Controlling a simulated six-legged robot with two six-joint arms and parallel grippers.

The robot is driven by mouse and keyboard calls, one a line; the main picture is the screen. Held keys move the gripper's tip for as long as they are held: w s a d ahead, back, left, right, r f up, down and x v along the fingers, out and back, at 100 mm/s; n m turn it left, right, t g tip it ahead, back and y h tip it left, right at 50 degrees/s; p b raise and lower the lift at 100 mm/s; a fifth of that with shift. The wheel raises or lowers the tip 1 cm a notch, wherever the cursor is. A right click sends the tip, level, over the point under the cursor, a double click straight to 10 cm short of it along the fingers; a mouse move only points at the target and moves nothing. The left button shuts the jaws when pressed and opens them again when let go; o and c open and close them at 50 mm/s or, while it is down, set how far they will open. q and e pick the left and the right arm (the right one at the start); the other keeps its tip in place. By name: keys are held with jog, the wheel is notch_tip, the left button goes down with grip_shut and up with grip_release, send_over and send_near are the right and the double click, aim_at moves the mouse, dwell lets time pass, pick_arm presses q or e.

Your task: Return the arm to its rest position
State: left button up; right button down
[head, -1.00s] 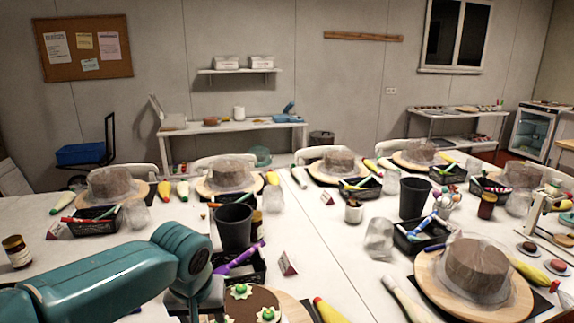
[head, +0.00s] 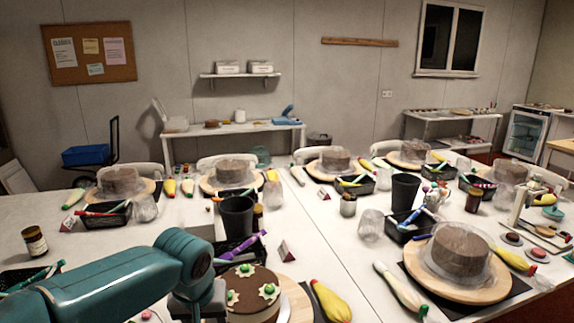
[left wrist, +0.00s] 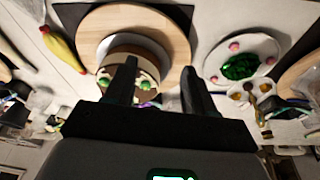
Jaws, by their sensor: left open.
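My left arm (head: 120,283) comes in from the left in the head view, its gripper end low in the picture beside a brown cake (head: 252,298) with white and green decorations. In the left wrist view my left gripper (left wrist: 158,80) is open, its two dark fingers apart with nothing held between them. The same decorated cake shows behind the fingers on a round wooden turntable (left wrist: 175,30). I cannot tell the exact gap between fingers and cake. My right gripper is not in view.
A black cup (head: 236,218) and a black tray with a purple tool (head: 240,250) stand behind the arm. A yellow piping bag (head: 330,300) lies right of the cake. A covered cake (head: 460,249) stands on the right. A brown jar (head: 34,242) is at left.

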pick_arm(q)
jog(key=s+d+f+m+g+h, duration=0.15)
jog(key=s+f, duration=0.25)
jog(key=f, duration=0.8)
jog(key=s+d+f+g+h, duration=0.1)
jog(key=s+d+f+h, duration=0.15)
jog(key=f, duration=0.95)
jog(key=s+f+n, duration=0.1)
jog(key=s+f, duration=0.4)
jog(key=s, duration=0.3)
jog(key=s+f+n, duration=0.1)
jog(key=s+f, duration=0.5)
jog(key=s, duration=0.3)
jog(key=shift+a+f, duration=0.15)
jog(key=shift+f, duration=0.05)
